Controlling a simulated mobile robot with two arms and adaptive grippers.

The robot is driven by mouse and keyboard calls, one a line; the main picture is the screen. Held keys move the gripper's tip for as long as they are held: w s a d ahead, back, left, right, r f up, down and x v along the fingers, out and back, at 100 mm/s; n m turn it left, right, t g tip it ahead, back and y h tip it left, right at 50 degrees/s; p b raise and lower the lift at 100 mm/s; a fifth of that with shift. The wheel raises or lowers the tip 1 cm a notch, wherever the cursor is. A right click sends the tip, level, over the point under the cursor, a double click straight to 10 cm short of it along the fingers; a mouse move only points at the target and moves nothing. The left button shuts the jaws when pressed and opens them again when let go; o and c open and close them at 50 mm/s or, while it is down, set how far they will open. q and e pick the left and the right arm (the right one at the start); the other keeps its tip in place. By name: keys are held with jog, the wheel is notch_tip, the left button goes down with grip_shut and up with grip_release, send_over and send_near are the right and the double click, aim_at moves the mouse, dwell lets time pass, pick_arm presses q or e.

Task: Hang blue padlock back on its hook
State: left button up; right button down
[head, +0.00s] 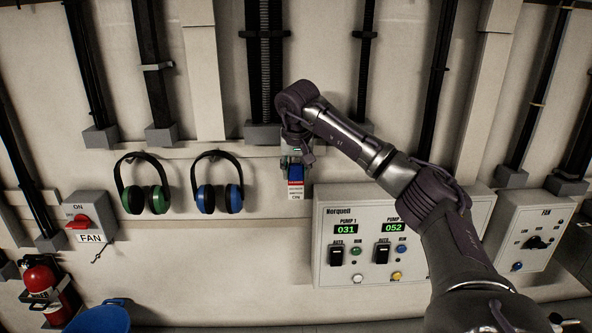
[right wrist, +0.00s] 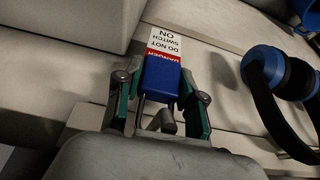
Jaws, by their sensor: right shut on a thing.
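The blue padlock (head: 296,174) is at the wall in the head view, with a red and white tag (head: 296,191) hanging below it. In the right wrist view the blue padlock (right wrist: 161,76) lies between the fingers, its metal shackle pointing toward the palm. The tag (right wrist: 166,45) reads "DO NOT SWITCH ON". My right gripper (right wrist: 160,98) is shut on the padlock, one teal pad on each side. It also shows in the head view (head: 291,160). A short grey peg (right wrist: 167,122) shows by the shackle; I cannot tell whether the shackle is around it. My left gripper is out of view.
Green ear muffs (head: 145,185) and blue ear muffs (head: 217,185) hang left of the padlock. A pump control panel (head: 330,270) stands close at its right. A fan switch box (head: 90,215), a red fire extinguisher (head: 45,285) and a blue object (head: 100,319) are at the left.

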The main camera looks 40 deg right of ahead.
dwell(0.3)
jog(key=c, duration=0.6)
grip_release()
jog(key=v, duration=1.2)
jog(key=shift+w, duration=0.1)
